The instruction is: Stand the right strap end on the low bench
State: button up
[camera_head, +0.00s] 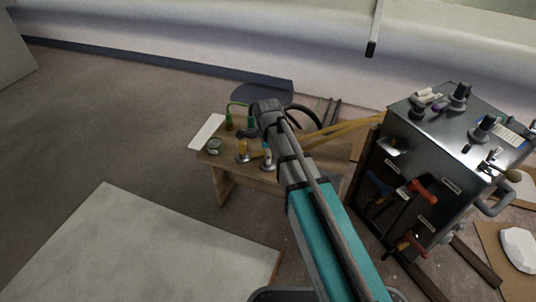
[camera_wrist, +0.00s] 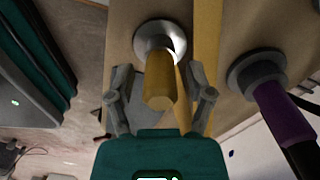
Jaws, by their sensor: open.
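In the wrist view, my gripper (camera_wrist: 160,82) is open, with one finger on each side of a yellow upright piece (camera_wrist: 159,78). This piece has a round metal base (camera_wrist: 146,36) on the wooden surface. Gaps show between it and the fingers. A purple-handled piece with a dark round base (camera_wrist: 291,116) is to the right. The low bench (camera_head: 230,163) is in the middle of the head view, with yellow straps (camera_head: 338,130) running off to its right. I cannot tell which piece is the right strap end. My arm hides part of the bench top.
A dark metal cabinet (camera_head: 400,165) with tools on top and front stands right of the bench. A pale board (camera_head: 135,250) lies at front left. A small can (camera_head: 214,146) and a green item (camera_head: 229,122) stand on the bench. Open floor lies left.

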jog(key=shift+r, duration=0.1)
notch_tip(320, 180, up, 12)
jog(key=p, duration=1.2)
dwell(1.0)
jog(key=s+d+n, duration=0.6)
jog(key=d+n, duration=0.2)
jog(key=d, duration=0.1)
jog(key=s+d+n, duration=0.7)
jog(key=d+n, duration=0.2)
jog(key=shift+d, duration=0.35)
jog(key=shift+s, duration=0.1)
dwell(0.7)
